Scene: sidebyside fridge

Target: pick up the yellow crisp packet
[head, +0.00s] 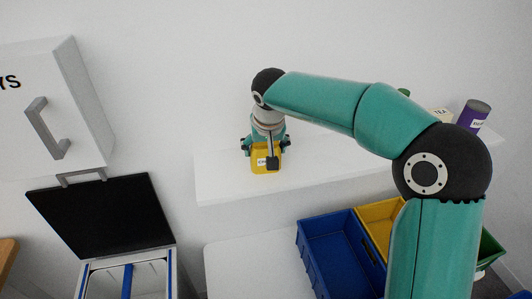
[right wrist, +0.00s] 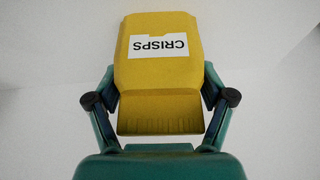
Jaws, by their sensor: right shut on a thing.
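The yellow crisp packet (head: 262,166) is at the front left part of the white shelf in the head view, partly covered by my right gripper (head: 265,148). In the right wrist view the packet (right wrist: 158,62) shows its white CRISPS label, upside down. The fingers of my right gripper (right wrist: 160,100) are on both sides of the packet and shut on it. I cannot tell whether the packet touches the shelf or is just above it. My left gripper is not in view.
The white shelf (head: 225,185) also holds a purple can (head: 474,114) and a box labelled TEA (head: 441,115) at the right. Below are a blue crate (head: 325,262) and a yellow crate (head: 378,216). A white cabinet (head: 75,110) and an open black lid (head: 100,215) are at the left.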

